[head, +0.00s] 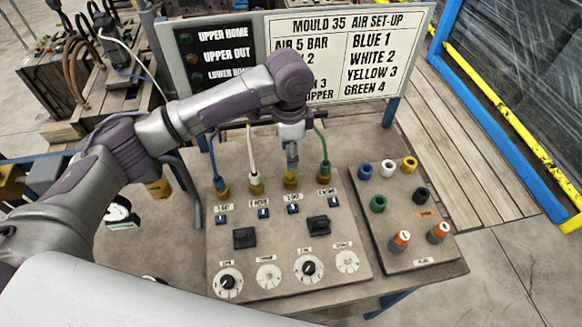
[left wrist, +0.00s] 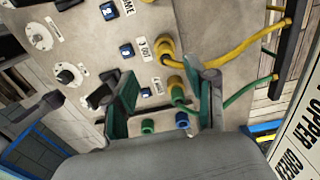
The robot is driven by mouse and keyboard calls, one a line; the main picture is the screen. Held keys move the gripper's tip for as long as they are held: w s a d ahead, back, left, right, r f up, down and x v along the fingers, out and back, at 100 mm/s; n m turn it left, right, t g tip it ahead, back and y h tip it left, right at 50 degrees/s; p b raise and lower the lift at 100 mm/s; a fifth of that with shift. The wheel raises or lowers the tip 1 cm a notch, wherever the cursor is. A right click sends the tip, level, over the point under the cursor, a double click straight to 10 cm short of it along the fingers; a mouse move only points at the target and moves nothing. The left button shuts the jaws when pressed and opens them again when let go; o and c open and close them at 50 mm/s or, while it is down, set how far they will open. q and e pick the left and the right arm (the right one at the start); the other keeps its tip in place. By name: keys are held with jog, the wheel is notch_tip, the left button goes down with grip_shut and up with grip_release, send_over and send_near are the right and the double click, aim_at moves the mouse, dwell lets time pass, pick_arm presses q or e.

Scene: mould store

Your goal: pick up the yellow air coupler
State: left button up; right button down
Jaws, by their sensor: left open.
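The yellow air coupler (head: 410,164) stands on the small tilted panel (head: 385,228) at the right of the head view, at the right end of the back row. A white coupler (head: 388,169) and a blue coupler (head: 365,171) are left of it. My left gripper (head: 291,160) hangs above the hose ports of the larger panel, left of the yellow coupler and apart from it. In the left wrist view its two fingers (left wrist: 165,105) are spread, with nothing held. That view shows a green coupler (left wrist: 148,126) and a blue one, not the yellow one.
A green coupler (head: 378,203), a black one (head: 420,195) and two orange-topped pieces share the small panel. Hoses rise from the larger panel (head: 285,225), including a green hose (head: 323,145) beside my gripper. A signboard (head: 345,50) stands behind.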

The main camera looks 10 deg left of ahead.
aim_at(291, 173)
pick_arm(q)
jog(key=f, duration=0.3)
jog(key=shift+w+f, duration=0.1)
jog(key=shift+w, duration=0.1)
jog(key=shift+f+p, duration=0.2)
jog(key=shift+p, duration=0.1)
notch_tip(291, 173, down, 4)
jog(key=shift+w+r+p, duration=0.15)
jog(key=shift+r+p, duration=0.1)
jog(key=shift+p, duration=0.5)
jog(key=shift+a+f, duration=0.1)
jog(key=shift+f, duration=0.55)
grip_shut()
pick_arm(e)
jog(key=shift+w+a+r, duration=0.1)
jog(key=shift+w+r, duration=0.3)
jog(key=shift+r, duration=0.25)
jog(key=shift+w+r, duration=0.4)
jog(key=shift+r, duration=0.2)
